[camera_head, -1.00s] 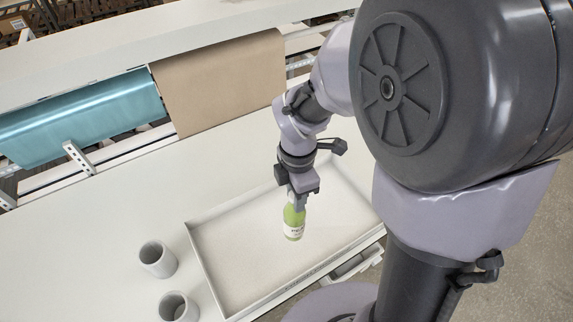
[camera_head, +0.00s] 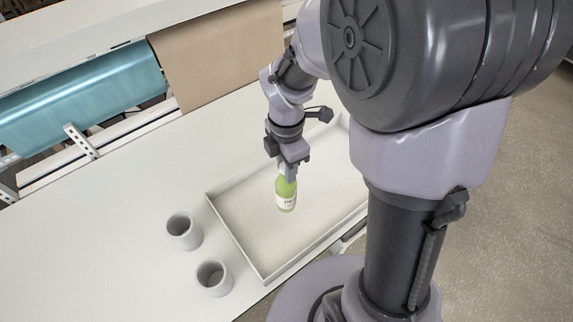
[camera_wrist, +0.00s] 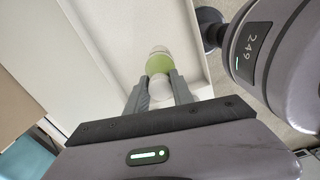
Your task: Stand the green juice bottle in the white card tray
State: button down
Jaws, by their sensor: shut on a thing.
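The green juice bottle (camera_head: 286,196) with a white label is upright in my gripper (camera_head: 289,172), which is shut on its upper part. In the head view it is over the white card tray (camera_head: 262,270), inside the outline of the tray's walls. I cannot tell whether its base touches the tray floor. In the wrist view the bottle (camera_wrist: 158,64) lies between the two fingers of my gripper (camera_wrist: 158,80), with the pale tray floor (camera_wrist: 110,30) beyond it.
Two grey cups, one (camera_head: 184,231) behind the other (camera_head: 214,277), stand on the table left of the tray. A teal roll (camera_head: 80,100) and a brown paper sheet (camera_head: 220,55) hang at the back. The table's left part is clear.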

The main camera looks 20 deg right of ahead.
jog(key=shift+f, duration=0.15)
jog(key=shift+f+b, duration=3.9)
jog(key=shift+f, duration=1.1)
jog(key=c, duration=1)
grip_release()
